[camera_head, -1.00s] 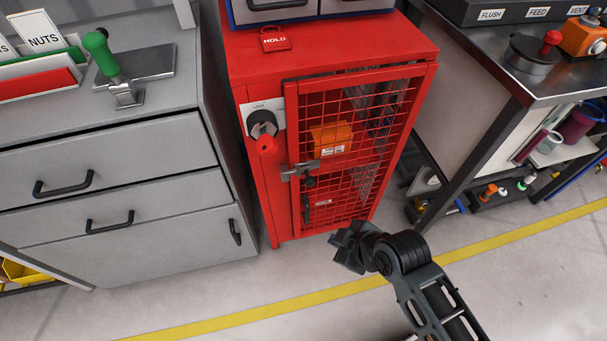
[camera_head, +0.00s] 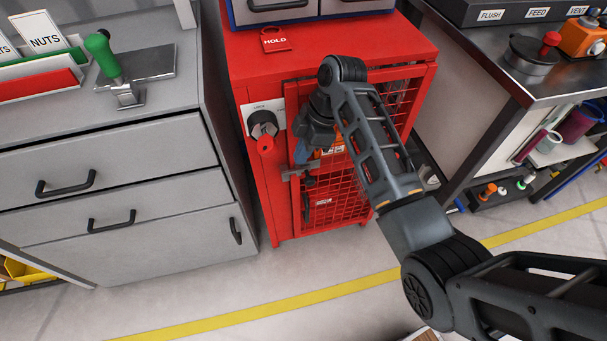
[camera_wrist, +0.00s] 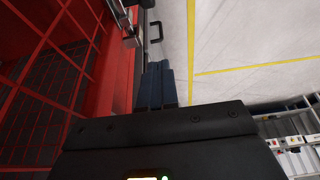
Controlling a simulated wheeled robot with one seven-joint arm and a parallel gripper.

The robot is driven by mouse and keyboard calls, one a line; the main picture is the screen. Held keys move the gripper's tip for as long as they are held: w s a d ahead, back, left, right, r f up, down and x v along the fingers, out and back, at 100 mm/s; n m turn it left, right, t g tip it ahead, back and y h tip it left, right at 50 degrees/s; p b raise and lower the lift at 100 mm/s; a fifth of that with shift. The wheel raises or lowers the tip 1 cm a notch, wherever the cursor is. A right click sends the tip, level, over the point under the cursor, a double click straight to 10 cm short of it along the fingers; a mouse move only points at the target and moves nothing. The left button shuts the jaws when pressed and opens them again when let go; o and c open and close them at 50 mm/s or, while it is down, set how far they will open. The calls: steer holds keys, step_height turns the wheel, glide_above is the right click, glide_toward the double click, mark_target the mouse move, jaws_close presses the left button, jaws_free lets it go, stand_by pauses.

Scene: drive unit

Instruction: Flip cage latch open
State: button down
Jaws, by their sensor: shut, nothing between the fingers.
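The cage is a red cabinet with a red mesh door (camera_head: 345,195). Its silver latch (camera_head: 291,173) sits on the left edge of the door, partly hidden by my gripper. My gripper (camera_head: 304,162) points down in front of the door's left edge, just above the latch. In the wrist view the bluish fingers (camera_wrist: 157,86) are together with nothing between them. The silver latch (camera_wrist: 131,30) shows there just beyond and left of the fingertips. I cannot tell whether the fingers touch it.
A black rotary switch (camera_head: 261,124) with a red tag is left of the door. A red HOLD tag (camera_head: 276,41) lies on the cabinet top. A grey drawer unit (camera_head: 105,160) stands left, a metal workbench (camera_head: 500,85) right.

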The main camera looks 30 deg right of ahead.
steer(key=shift+w+r, duration=0.15)
steer(key=shift+r, duration=0.15)
steer(key=shift+f, duration=0.1)
step_height(320, 180, down, 10)
steer(key=shift+d+f, duration=0.15)
steer(key=shift+f, duration=0.1)
stand_by(0.6)
steer(key=shift+d, duration=0.15)
steer(key=shift+s+d, duration=0.3)
steer(key=shift+d, duration=0.8)
steer(key=shift+s+d, duration=0.25)
steer(key=shift+d, duration=0.8)
